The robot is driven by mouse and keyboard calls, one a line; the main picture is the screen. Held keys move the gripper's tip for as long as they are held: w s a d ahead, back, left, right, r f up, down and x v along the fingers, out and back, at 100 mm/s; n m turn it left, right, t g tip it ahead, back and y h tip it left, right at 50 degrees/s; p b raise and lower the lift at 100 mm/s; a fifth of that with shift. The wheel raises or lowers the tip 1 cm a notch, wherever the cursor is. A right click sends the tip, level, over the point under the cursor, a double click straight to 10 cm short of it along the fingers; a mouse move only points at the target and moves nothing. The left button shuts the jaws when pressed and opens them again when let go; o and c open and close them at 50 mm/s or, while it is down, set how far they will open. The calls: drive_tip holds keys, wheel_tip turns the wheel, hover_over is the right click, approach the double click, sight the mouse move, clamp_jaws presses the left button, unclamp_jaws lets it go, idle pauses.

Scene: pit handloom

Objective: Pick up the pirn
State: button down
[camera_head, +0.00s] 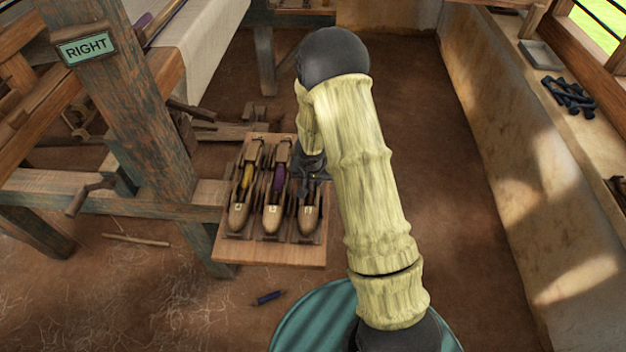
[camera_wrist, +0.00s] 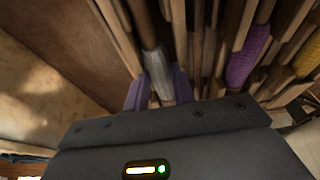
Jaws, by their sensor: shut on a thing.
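Three wooden boat shuttles lie side by side on a wooden shelf (camera_head: 228,248) beside the loom. The left one holds a yellow pirn (camera_head: 246,180), the middle one a purple pirn (camera_head: 279,178), which also shows in the wrist view (camera_wrist: 245,62). My gripper (camera_head: 312,166) is low over the right shuttle (camera_head: 309,222) and hides its middle. In the wrist view, my gripper's fingers (camera_wrist: 158,90) are shut on a whitish-grey pirn (camera_wrist: 157,68). That pirn lies between the wooden sides of its shuttle; I cannot tell whether it is lifted.
A loom post with a "RIGHT" sign (camera_head: 86,47) and a crank handle (camera_head: 88,196) stand to the left. A small dark blue cylinder (camera_head: 267,298) lies on the floor. A plastered wall with a ledge holding dark pieces (camera_head: 568,95) is at right.

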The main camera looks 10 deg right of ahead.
drive_tip(key=shift+s+f, duration=0.2)
drive_tip(key=shift+f, duration=0.05)
wheel_tip(320, 180, up, 10)
drive_tip(key=p, duration=0.7)
drive_tip(key=shift+w+p, duration=0.25)
drive_tip(key=shift+p, duration=0.05)
drive_tip(key=n+y+p, duration=0.1)
drive_tip(key=n+p, duration=0.1)
drive_tip(key=n, duration=0.2)
approach(313, 182)
drive_tip(key=shift+s+r, duration=0.25)
drive_tip(key=shift+s, duration=1.05)
